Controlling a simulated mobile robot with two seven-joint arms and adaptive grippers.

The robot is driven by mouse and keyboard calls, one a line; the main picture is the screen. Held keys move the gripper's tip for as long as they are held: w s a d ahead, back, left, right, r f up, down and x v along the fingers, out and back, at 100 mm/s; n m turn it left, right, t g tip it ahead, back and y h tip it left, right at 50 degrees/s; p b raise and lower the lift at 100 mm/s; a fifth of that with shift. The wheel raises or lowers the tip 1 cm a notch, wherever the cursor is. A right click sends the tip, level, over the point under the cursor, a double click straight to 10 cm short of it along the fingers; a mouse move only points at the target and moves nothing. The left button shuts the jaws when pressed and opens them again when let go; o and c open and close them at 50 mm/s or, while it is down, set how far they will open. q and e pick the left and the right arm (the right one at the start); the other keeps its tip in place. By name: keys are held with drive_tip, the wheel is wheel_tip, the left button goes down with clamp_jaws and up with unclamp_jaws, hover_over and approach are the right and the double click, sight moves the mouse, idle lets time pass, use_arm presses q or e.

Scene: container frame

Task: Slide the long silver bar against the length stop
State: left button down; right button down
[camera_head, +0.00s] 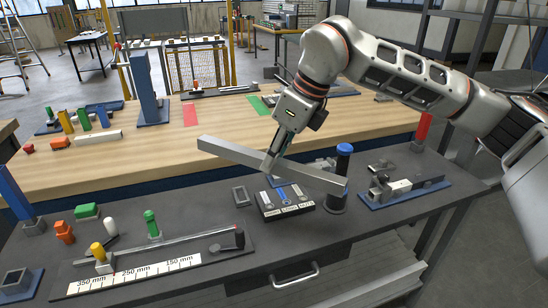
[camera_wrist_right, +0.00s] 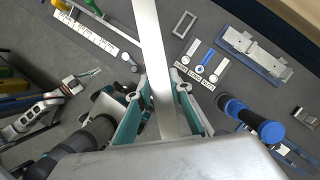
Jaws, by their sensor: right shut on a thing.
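The long silver bar (camera_head: 235,153) is a square grey bar, held in the air over the dark bench and slightly tilted in the head view. My right gripper (camera_head: 270,162) is shut on it near its middle; the bar also shows between the fingers in the right wrist view (camera_wrist_right: 155,60). The length-stop fixture (camera_head: 150,262) lies at the front left, with a rail, a white millimetre scale and a dark end piece (camera_head: 238,238). The bar is apart from it. My left gripper shows small in the right wrist view (camera_wrist_right: 88,76); its finger opening is unclear.
A blue-topped post (camera_head: 343,165) stands close to the bar's right end. A black labelled block (camera_head: 284,203) lies below the bar. A grey vise-like fixture on a blue base (camera_head: 403,190) is at right. A green knob (camera_head: 150,218) and a yellow knob (camera_head: 98,251) rise by the rail.

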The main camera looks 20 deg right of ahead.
drive_tip(key=shift+r+n+g+y+p, duration=0.15)
drive_tip(key=shift+n+g+p, duration=0.15)
drive_tip(key=shift+n+p, duration=0.5)
drive_tip(key=shift+n+g+y+p, duration=0.15)
drive_tip(key=shift+n+g+p, duration=0.15)
drive_tip(key=shift+n+p, duration=0.45)
drive_tip(key=shift+n+g+p, duration=0.5)
drive_tip(key=shift+n+p, duration=0.85)
drive_tip(key=shift+p, duration=0.3)
drive_tip(key=shift+n+p, duration=0.4)
drive_tip(key=shift+p, duration=0.05)
drive_tip(key=shift+n+g+p, duration=0.3)
drive_tip(key=shift+n+p, duration=0.1)
drive_tip(key=shift+p, duration=0.1)
drive_tip(key=shift+n, duration=0.4)
drive_tip(key=shift+n+g, duration=0.3)
drive_tip(key=shift+n, duration=0.1)
use_arm(q)
wheel_tip(320, 180, up, 6)
drive_tip(key=a, duration=0.2)
drive_tip(key=shift+s+r+y, duration=0.15)
drive_tip(key=shift+s+y, duration=0.15)
drive_tip(key=shift+s, duration=0.05)
drive_tip(key=shift+r, duration=0.1)
